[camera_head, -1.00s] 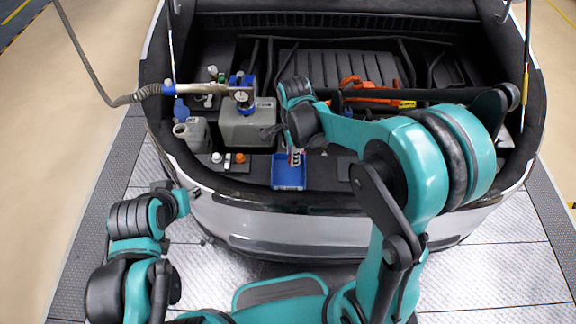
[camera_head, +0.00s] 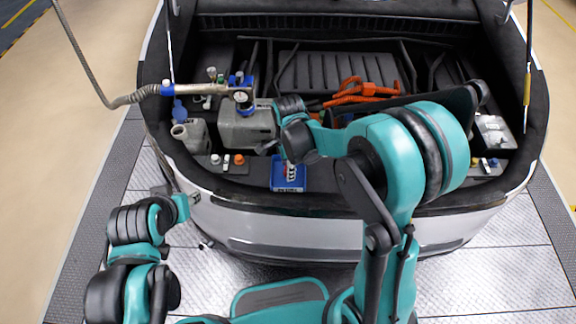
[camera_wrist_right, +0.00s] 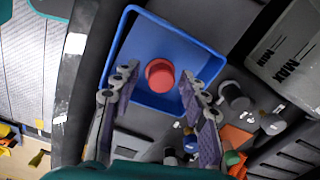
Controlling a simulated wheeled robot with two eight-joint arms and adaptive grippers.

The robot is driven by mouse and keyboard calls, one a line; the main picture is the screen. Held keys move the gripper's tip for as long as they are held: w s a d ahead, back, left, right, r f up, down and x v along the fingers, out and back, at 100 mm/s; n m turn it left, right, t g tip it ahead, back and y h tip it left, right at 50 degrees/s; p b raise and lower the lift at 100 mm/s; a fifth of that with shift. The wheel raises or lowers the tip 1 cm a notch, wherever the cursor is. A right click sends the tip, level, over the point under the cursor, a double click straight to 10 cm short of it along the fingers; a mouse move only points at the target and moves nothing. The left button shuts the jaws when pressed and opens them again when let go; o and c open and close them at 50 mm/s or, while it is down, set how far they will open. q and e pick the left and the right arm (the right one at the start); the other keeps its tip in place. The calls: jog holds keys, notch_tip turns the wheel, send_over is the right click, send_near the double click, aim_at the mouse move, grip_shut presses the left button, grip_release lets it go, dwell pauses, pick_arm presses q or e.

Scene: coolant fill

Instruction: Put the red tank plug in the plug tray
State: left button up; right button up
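The red tank plug (camera_wrist_right: 160,74) is inside the blue plug tray (camera_wrist_right: 124,45) in the right wrist view, on or just above its floor. The tray (camera_head: 288,187) also shows in the head view, on the front ledge of the car's open bay. My right gripper (camera_wrist_right: 160,80) is open over the tray. Its two fingers are spread on either side of the plug, with visible gaps. In the head view the right wrist hides part of the tray. My left gripper (camera_head: 184,206) is low at the left, outside the car; its fingers are not clear.
A grey tank (camera_head: 246,125) stands left behind the tray, with a hose nozzle (camera_head: 210,90) over it. A smaller container (camera_head: 190,134) is further left. Several caps, one orange (camera_head: 239,159), sit on the ledge beside the tray. Orange cables (camera_head: 360,91) lie behind the right arm.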

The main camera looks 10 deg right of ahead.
jog(key=shift+r, duration=0.25)
notch_tip(320, 180, up, 11)
jog(key=p, duration=0.4)
jog(key=s+d+r+n+t, duration=0.3)
jog(key=s+n, duration=0.3)
jog(key=n, duration=0.2)
jog(key=s+d+r+n+t, duration=0.3)
jog(key=s+d+n+t, duration=0.1)
jog(key=s+n, duration=0.3)
jog(key=shift+d+n, duration=0.55)
jog(key=shift+n, duration=0.65)
jog(key=shift+f+b, duration=0.1)
jog(key=shift+b, duration=0.2)
